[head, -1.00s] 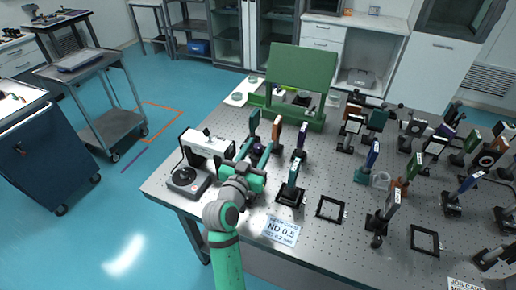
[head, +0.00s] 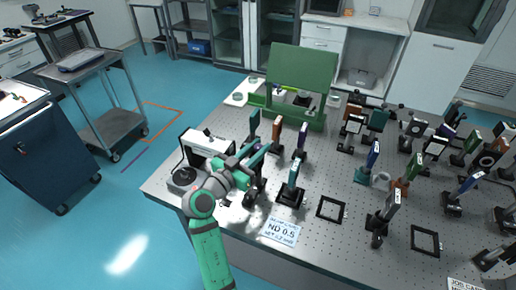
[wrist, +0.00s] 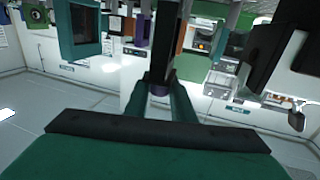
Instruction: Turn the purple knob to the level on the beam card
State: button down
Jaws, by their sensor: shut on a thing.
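The beam card (head: 281,231) lies at the table's front edge and reads "ND 0.5"; its smaller print is hard to make out. My gripper (head: 262,155) is over the front left of the table, pointing to the upper right, among upright posts. In the head view the gripper and arm hide most of the knob.
A white box (head: 208,148) stands left of the gripper, with a dark round device (head: 184,177) in front. A teal-plated post (head: 292,180) stands close right. Empty black frames (head: 331,209) lie further right. A green stand (head: 300,80) is behind. Several mounts crowd the right side.

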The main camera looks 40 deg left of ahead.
jog(key=shift+w+a+m+h, duration=0.1)
jog(key=shift+m+h, duration=0.6)
jog(key=shift+h, duration=0.4)
jog(key=shift+m+h, duration=0.3)
jog(key=shift+h, duration=0.2)
jog(key=c, duration=1.5)
grip_release()
jog(key=s, duration=0.3)
jog(key=s+a, duration=0.1)
jog(key=s, duration=0.7)
jog(key=shift+a, duration=0.4)
